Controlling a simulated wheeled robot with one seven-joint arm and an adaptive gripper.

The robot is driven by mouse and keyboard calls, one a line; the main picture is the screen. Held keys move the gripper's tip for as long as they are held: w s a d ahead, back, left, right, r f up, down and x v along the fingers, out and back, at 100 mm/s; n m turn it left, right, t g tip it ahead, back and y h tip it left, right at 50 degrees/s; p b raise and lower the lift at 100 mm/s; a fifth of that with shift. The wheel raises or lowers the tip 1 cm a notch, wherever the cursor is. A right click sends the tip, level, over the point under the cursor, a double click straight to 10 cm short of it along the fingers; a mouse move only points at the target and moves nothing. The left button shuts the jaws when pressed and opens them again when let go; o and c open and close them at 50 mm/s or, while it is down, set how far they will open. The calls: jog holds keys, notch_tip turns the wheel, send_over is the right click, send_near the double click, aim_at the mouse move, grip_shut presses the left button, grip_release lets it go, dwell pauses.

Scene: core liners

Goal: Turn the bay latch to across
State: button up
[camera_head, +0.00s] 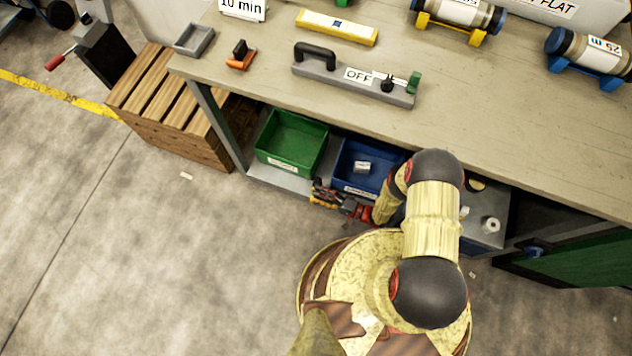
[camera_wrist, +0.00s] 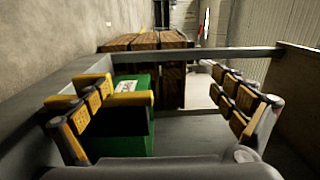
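A small blue fitting (camera_head: 533,251), which may be the bay latch, sits by the green panel (camera_head: 580,264) under the bench at the lower right. It is too small and shaded to tell which way it is turned. My gripper (camera_head: 335,203) is low in front of the under-bench shelf, by the green and blue bins, well left of that fitting. In the wrist view my gripper (camera_wrist: 165,105) has its fingers wide apart with nothing held between them. The blue fitting does not show in the wrist view.
A green bin (camera_head: 292,137) and a blue bin (camera_head: 343,177) stand on the shelf. The green bin (camera_wrist: 138,136) is close ahead in the wrist view. A wooden crate (camera_head: 160,125) stands left of the bench (camera_head: 500,120). The floor (camera_head: 180,260) at left is mostly clear.

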jog(key=shift+w+r, duration=0.1)
jog(key=shift+r, duration=0.4)
jog(key=shift+c, duration=0.5)
jog(key=shift+a, duration=0.1)
jog(key=c, duration=1.1)
jog(key=shift+s+f, duration=0.15)
jog(key=shift+s, duration=0.05)
